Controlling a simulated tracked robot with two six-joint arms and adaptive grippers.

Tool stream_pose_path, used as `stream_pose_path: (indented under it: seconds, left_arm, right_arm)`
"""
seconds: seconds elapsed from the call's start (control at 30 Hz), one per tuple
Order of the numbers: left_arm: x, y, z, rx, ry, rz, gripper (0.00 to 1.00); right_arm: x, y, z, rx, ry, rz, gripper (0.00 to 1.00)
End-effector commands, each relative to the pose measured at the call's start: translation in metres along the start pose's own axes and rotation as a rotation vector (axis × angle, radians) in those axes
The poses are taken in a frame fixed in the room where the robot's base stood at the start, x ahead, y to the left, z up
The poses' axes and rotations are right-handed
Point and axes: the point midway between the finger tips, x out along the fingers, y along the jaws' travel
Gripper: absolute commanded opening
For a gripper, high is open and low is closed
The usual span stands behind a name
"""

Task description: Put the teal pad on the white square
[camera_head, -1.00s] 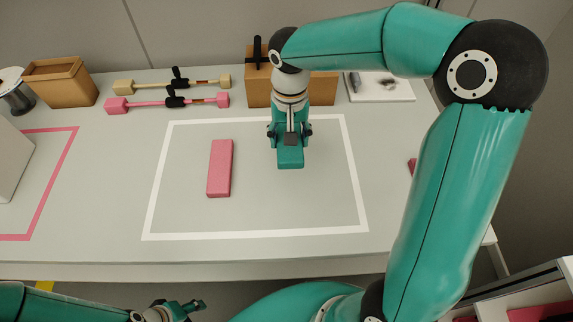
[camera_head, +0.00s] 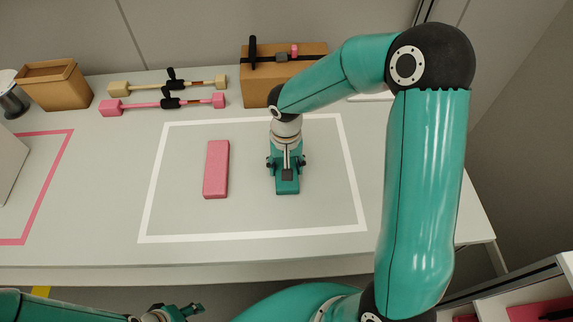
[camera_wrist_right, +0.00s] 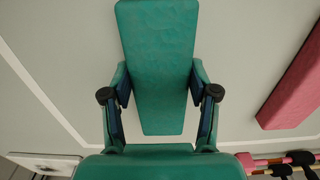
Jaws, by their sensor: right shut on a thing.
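The white square (camera_head: 250,236) is a white outline on the grey table. The teal pad (camera_head: 287,187) is over the right half of the area inside it. My right gripper (camera_head: 286,170) points down and is shut on the pad, its fingers along the pad's two long sides in the right wrist view (camera_wrist_right: 160,88). The pad's near end sticks out past the fingers. I cannot tell whether its underside touches the table. My left gripper (camera_head: 180,309) is low at the bottom left, in front of the table; its fingers are too small to read.
A pink pad (camera_head: 216,170) lies inside the square, left of the teal pad with a gap between. Two clamps, beige (camera_head: 167,86) and pink (camera_head: 162,104), lie behind. A cardboard box (camera_head: 260,84) stands at the back. A pink outline (camera_head: 50,190) is at the left.

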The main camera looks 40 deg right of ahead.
Motion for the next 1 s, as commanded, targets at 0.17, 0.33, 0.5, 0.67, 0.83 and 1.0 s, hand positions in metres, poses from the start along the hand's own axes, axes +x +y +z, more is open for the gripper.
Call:
stream_pose_path:
  seconds: [0.17,0.33,0.5,0.67,0.83,1.0]
  left_arm:
    - [0.004,-0.001,0.000,0.000,0.000,0.000,0.47]
    - [0.002,-0.001,0.000,0.000,0.000,0.000,0.47]
    - [0.002,-0.001,0.000,0.000,0.000,0.000,0.47]
    - [0.001,0.000,0.000,0.000,0.000,0.000,0.47]
    - [-0.001,0.000,0.000,0.000,0.000,0.000,0.47]
    - [-0.003,0.001,0.000,0.000,0.000,0.000,0.47]
  right_arm:
    - [0.003,0.000,0.000,0.000,0.000,0.000,0.36]
    - [0.001,0.000,0.000,0.000,0.000,0.000,0.84]
    - [0.001,0.000,0.000,0.000,0.000,0.000,0.84]
    - [0.000,0.000,0.000,0.000,0.000,0.000,0.84]
    - [-0.013,-0.001,-0.001,0.001,0.004,-0.002,0.84]
    - [-0.043,-0.001,-0.001,0.000,0.005,-0.003,0.84]
